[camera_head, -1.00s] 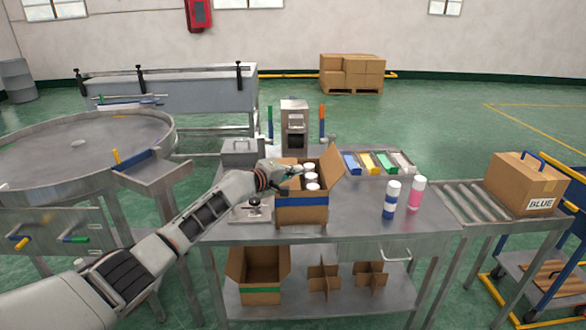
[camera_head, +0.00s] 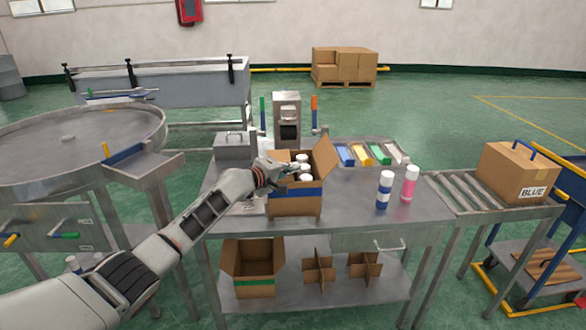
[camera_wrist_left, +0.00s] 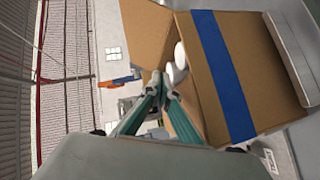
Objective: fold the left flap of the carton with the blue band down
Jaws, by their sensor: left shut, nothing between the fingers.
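The carton with the blue band (camera_head: 294,199) stands on the steel table with white-capped cans (camera_head: 303,168) inside. Its right flap (camera_head: 326,158) stands up and leans outward. My left gripper (camera_head: 287,170) is shut and empty at the carton's left upper edge, partly covering the left flap there. In the left wrist view, the shut fingers (camera_wrist_left: 162,86) are close to the carton's opening, near a white can top (camera_wrist_left: 180,54). The blue band (camera_wrist_left: 222,75) crosses the carton wall beside them. Whether the fingers touch the flap I cannot tell. My right gripper is not in view.
A blue-and-white can (camera_head: 384,189) and a pink can (camera_head: 409,184) stand right of the carton. Colored bins (camera_head: 363,155) and a crimping machine (camera_head: 287,118) are behind. A closed carton marked BLUE (camera_head: 518,172) sits on the roller conveyor (camera_head: 470,194). A green-banded carton (camera_head: 253,282) is on the lower shelf.

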